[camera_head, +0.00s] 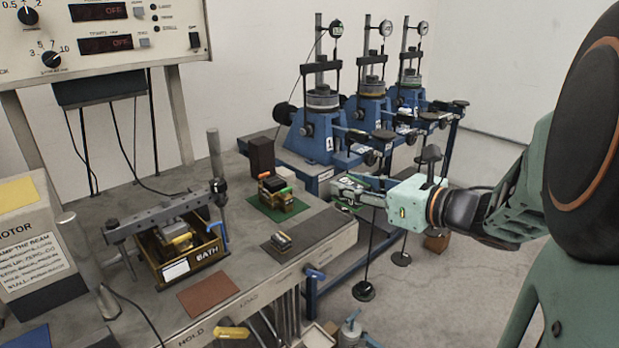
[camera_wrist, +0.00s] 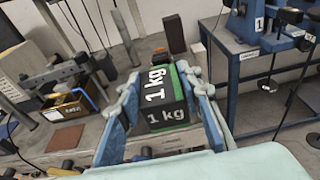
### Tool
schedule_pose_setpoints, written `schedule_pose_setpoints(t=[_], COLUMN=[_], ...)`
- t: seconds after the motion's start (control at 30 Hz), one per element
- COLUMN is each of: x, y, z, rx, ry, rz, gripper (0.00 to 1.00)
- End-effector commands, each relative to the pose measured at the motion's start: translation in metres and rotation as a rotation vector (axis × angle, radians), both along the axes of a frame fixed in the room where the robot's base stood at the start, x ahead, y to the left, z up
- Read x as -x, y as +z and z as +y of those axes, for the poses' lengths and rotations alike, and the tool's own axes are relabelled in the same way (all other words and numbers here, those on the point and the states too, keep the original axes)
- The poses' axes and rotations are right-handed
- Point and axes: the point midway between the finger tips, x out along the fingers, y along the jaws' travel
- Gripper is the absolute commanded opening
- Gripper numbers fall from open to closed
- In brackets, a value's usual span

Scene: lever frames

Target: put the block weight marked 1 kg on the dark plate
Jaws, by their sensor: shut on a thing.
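My gripper (camera_head: 345,188) is to the right of the bench, in the air near the blue frames. In the wrist view, my gripper (camera_wrist: 160,84) is shut on the block weight (camera_wrist: 165,116), a dark block with green sides and "1 kg" in white on two faces. In the head view the block is small and mostly covered by the fingers. The dark plate (camera_head: 306,236) lies flat near the bench's right front edge, left of and below my gripper. A small grey metal block (camera_head: 281,241) sits on it. I cannot make out the dark plate in the wrist view.
A green mat (camera_head: 258,206) with several blocks lies behind the dark plate. A brown plate (camera_head: 208,295) and a box marked BATH (camera_head: 205,258) are to its left. A tall dark block (camera_head: 261,157) stands behind. Blue lever frames (camera_head: 318,130) stand at the back right.

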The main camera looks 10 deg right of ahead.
Motion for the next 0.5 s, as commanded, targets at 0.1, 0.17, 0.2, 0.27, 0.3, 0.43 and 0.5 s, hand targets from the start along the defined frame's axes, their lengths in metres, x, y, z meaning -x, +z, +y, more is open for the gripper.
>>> schedule_pose_setpoints(t=[0.1, 0.17, 0.2, 0.27, 0.3, 0.43, 0.5], x=[-0.020, -0.029, -0.035, -0.044, -0.050, -0.067, -0.075], y=[-0.006, -0.010, -0.014, -0.017, -0.020, -0.040, -0.050], z=[0.005, 0.006, 0.008, 0.010, 0.011, 0.014, 0.016], rx=[-0.001, 0.000, -0.002, -0.001, -0.002, -0.002, -0.001], ry=[0.002, 0.003, 0.001, 0.002, 0.002, 0.001, 0.001], rz=[-0.004, -0.005, -0.004, -0.004, -0.005, -0.004, -0.004], gripper=[0.00, 0.00, 0.00, 0.00, 0.00, 0.00, 0.00])
